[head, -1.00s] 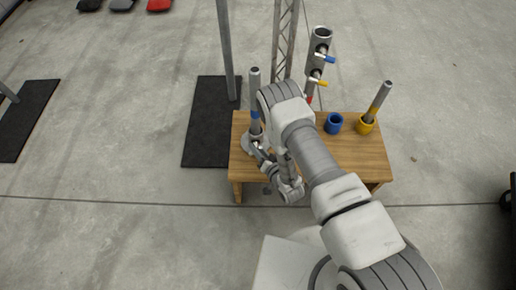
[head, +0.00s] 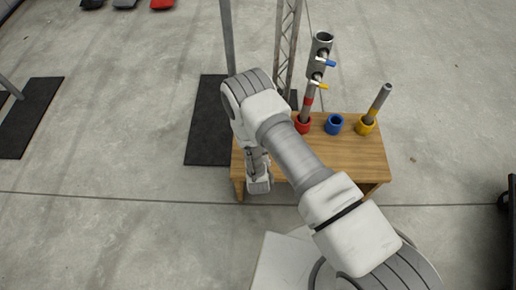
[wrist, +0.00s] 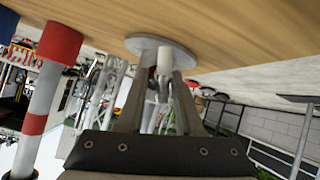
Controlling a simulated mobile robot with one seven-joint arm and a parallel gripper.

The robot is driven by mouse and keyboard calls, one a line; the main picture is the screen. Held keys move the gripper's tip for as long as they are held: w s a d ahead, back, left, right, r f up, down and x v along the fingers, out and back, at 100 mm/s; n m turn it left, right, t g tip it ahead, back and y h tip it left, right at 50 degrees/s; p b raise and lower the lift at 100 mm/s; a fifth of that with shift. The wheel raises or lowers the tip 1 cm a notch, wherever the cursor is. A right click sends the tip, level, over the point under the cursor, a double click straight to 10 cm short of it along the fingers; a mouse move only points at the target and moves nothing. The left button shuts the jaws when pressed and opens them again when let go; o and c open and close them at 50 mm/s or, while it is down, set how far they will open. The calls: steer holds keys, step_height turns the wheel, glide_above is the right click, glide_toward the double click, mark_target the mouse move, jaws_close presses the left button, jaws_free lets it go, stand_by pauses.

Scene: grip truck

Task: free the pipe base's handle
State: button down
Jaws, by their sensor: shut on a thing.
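In the wrist view, which shows the table upside down, the pipe base (wrist: 138,41) is a grey round plate on the wooden tabletop. A short pale handle (wrist: 163,61) stands out from it. My gripper (wrist: 160,82) has one finger on each side of this handle and is shut on it, close to the plate. The fingers hide part of the handle. In the head view my arm covers the base and the handle at the table's left end.
On the wooden table (head: 350,155) stand a red cup (head: 302,126) holding a red-banded pipe (head: 307,103), an empty-looking blue cup (head: 334,124), and a yellow cup (head: 364,126) with a leaning pipe (head: 380,97). A black mat (head: 205,130) and a truss (head: 287,45) are near.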

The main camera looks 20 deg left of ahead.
steer(key=n+h+b, duration=0.1)
steer(key=n+t+h+b, duration=0.1)
steer(key=n+h, duration=0.1)
steer(key=shift+a+f, duration=0.1)
steer(key=shift+a, duration=0.1)
steer(key=n+t+h, duration=0.1)
steer(key=n+h, duration=0.2)
steer(key=shift+a+t+h+b, duration=0.15)
steer(key=shift+t+h+b, duration=0.15)
steer(key=shift+t+b, duration=0.1)
stand_by(0.4)
steer(key=c, duration=0.6)
jaws_free()
steer(key=p+v, duration=0.4)
steer(key=v, duration=1.3)
steer(key=shift+s+a+p, duration=0.1)
steer(key=shift+s+p, duration=0.1)
steer(key=shift+p, duration=0.15)
